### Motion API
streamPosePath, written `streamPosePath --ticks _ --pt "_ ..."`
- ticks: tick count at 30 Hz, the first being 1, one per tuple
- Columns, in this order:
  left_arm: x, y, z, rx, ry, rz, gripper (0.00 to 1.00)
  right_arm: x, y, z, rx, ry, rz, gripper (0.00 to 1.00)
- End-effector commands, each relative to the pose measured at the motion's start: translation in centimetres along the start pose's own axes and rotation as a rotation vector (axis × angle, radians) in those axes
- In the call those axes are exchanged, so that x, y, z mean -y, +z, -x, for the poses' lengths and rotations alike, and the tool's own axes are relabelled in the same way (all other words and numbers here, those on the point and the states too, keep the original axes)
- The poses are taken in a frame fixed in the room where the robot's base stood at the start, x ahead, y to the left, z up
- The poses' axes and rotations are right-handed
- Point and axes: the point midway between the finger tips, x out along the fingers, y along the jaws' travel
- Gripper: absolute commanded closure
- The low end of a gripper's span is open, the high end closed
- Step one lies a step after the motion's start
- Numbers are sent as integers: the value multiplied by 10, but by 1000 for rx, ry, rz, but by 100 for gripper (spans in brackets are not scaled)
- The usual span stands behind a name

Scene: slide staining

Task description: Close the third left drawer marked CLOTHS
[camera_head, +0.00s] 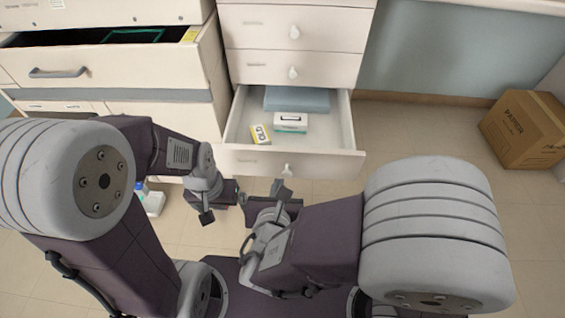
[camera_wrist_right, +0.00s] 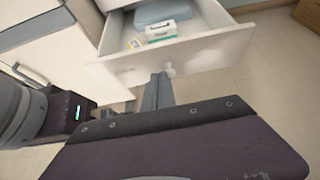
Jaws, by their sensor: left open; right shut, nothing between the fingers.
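A white drawer (camera_head: 300,163) stands pulled out, and its front also shows in the right wrist view (camera_wrist_right: 195,62). A pale round knob (camera_head: 287,171) is on its front. Inside lie a folded blue cloth (camera_head: 297,99), a white box (camera_head: 291,122) and a small yellow-and-white box (camera_head: 260,134). The label on its front is too small to read. My right gripper (camera_head: 281,187) is shut and empty, its tip close to the knob; contact is unclear. In the right wrist view its fingers (camera_wrist_right: 158,92) are just below the knob. My left gripper (camera_head: 224,205) is open and empty, left of the right one.
Closed drawers (camera_head: 292,67) with knobs are above. A wide drawer (camera_head: 115,66) with a bar handle stands open at upper left. A white bottle (camera_head: 151,200) is on the floor at left, and a cardboard box (camera_head: 525,128) at right. Floor right of the drawer is clear.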

Motion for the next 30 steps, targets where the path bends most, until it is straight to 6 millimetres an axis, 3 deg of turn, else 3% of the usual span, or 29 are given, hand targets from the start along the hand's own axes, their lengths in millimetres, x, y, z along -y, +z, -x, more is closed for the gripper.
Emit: streamPosePath --ticks 9,15,21,30 --pt "1 5 -42 1 0 0 0 3 -7 -67 -1 -9 -6 100" --pt "1 7 -60 1 0 0 0 2 0 -106 0 -6 -7 100" --pt "1 7 -67 1 0 0 0 2 15 -126 -1 -4 -4 100" --pt "1 7 -67 1 0 0 0 2 20 -130 -1 -3 -1 100"
